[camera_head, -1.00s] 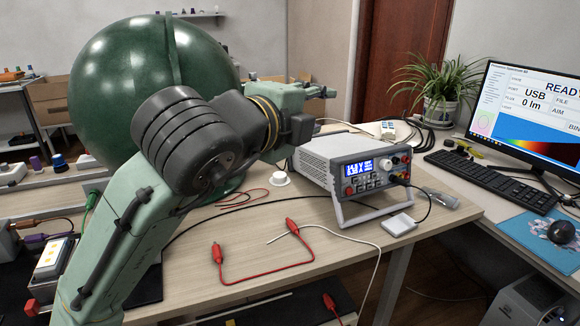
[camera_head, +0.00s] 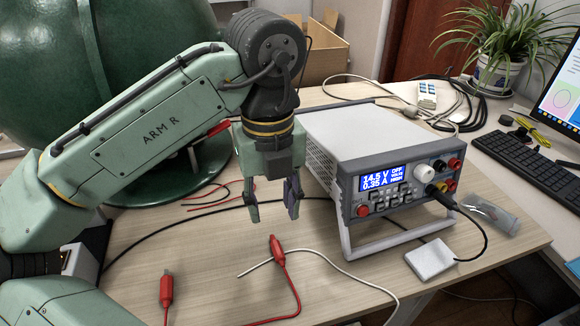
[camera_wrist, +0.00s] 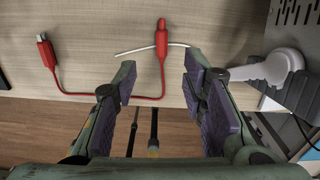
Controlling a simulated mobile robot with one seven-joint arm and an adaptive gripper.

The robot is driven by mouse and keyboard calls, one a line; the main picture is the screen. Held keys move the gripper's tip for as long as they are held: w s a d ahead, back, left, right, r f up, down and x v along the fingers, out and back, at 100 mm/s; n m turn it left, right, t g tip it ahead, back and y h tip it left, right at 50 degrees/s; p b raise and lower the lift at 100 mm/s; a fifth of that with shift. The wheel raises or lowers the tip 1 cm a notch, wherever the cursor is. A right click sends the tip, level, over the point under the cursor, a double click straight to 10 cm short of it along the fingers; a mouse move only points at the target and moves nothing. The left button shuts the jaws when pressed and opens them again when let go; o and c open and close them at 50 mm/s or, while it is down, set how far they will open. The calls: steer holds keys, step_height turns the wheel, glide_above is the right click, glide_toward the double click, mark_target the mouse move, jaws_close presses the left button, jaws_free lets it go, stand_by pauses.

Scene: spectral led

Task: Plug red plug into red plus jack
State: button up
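A red cable with two red plugs lies on the wooden table. One red plug (camera_head: 278,252) is near the table's middle and the other (camera_head: 166,289) is to its left. The plugs also show in the wrist view, one (camera_wrist: 161,40) beyond the fingers and one (camera_wrist: 46,50) at left. My gripper (camera_head: 273,211) points down above the table, open and empty, behind the nearer plug and apart from it. The grey power supply (camera_head: 390,150) stands to the right, its display lit.
A black lead runs from the supply's front to a white pad (camera_head: 432,258). A large green sphere (camera_head: 90,60) stands at left. Keyboard (camera_head: 530,165) and plant (camera_head: 500,40) are at right.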

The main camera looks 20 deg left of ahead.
mark_target(276, 245)
steer(key=f, duration=1)
steer(key=shift+w+f, duration=0.25)
steer(key=shift+f, duration=0.1)
steer(key=shift+c, duration=0.3)
jaws_close()
steer(key=shift+o, duration=0.3)
jaws_free()
step_height(276, 245, up, 12)
stand_by(0.7)
